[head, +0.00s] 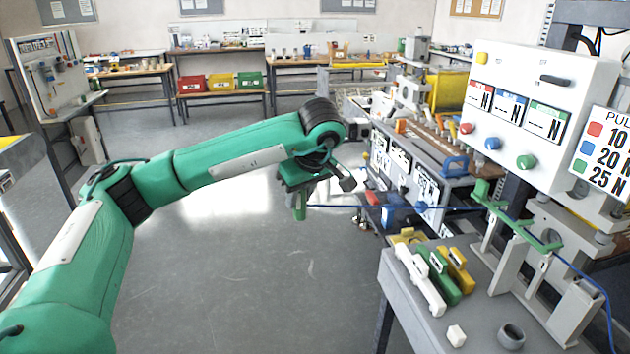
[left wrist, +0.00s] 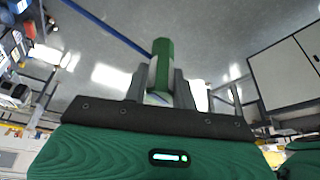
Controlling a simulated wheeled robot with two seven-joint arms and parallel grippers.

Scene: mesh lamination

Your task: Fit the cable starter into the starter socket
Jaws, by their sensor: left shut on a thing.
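The cable starter (left wrist: 161,62) is a green stick-like piece between the two dark fingers of my left gripper (left wrist: 160,88) in the left wrist view. My left gripper (head: 299,196) is shut on it, and the green end hangs down in the head view. A blue cable (head: 400,207) runs from it to the right, nearly level, toward the green guide arm (head: 515,222) on the test stand. The cable also shows in the left wrist view (left wrist: 105,25). I cannot tell which part is the starter socket. My right gripper is not in view.
A grey table (head: 400,290) at the right holds white, green and yellow pieces and a grey ring (head: 511,337). A control panel (head: 540,110) with coloured buttons stands behind it. A machine bench (head: 420,165) stands beyond. The floor (head: 250,280) below my arm is clear.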

